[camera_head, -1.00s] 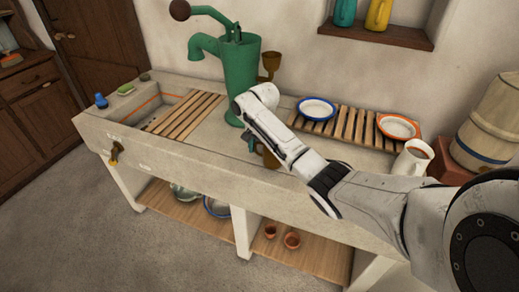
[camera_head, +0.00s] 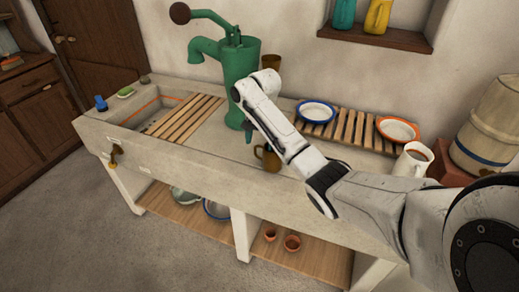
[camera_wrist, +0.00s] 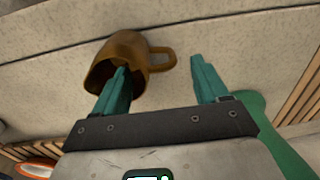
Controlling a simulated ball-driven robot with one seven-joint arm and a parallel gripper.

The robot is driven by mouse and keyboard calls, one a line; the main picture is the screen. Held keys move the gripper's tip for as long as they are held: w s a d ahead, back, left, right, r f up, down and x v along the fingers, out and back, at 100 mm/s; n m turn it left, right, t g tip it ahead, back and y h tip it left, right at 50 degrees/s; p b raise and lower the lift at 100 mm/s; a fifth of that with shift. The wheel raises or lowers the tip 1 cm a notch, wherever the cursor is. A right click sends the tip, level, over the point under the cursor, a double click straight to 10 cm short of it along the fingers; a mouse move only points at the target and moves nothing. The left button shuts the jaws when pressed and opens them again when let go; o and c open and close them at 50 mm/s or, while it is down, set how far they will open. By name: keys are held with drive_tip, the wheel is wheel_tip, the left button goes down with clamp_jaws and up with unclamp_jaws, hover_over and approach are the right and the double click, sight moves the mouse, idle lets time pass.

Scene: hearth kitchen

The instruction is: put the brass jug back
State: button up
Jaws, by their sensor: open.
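The brass jug (camera_head: 268,157) stands near the counter's front edge, just right of my gripper (camera_head: 249,136) in the head view; my arm hides part of it. In the wrist view the jug (camera_wrist: 124,50) shows its dark opening and its handle. My gripper (camera_wrist: 160,63) is open and empty there. Its left teal finger overlaps the jug's body, and the handle appears between the two fingers. I cannot tell whether a finger touches it.
A slatted rack (camera_head: 348,122) holds a blue-rimmed and an orange-rimmed dish. A white mug (camera_head: 412,160) stands at the right. A sink (camera_head: 152,112) is at the left.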

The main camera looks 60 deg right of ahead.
drive_tip(key=r, duration=0.2)
drive_tip(key=r+p, duration=0.1)
drive_tip(key=r, duration=0.3)
drive_tip(key=shift+s+r+p, duration=0.25)
drive_tip(key=shift+r+p, duration=0.15)
drive_tip(key=a+f+n+y, duration=0.1)
drive_tip(key=a+f+n, duration=0.4)
drive_tip(key=a, duration=0.7)
drive_tip(key=a+f+n, duration=0.2)
drive_tip(key=a+f, duration=0.6)
drive_tip(key=a, duration=0.5)
drive_tip(key=s+a+f+n, duration=0.4)
drive_tip(key=s+a, duration=0.5)
drive_tip(key=s+r+n+h, duration=0.1)
drive_tip(key=s+n, duration=0.4)
drive_tip(key=s, duration=0.7)
drive_tip(key=shift+s+a, duration=0.3)
drive_tip(key=shift+a, duration=0.1)
drive_tip(key=shift+c, duration=0.3)
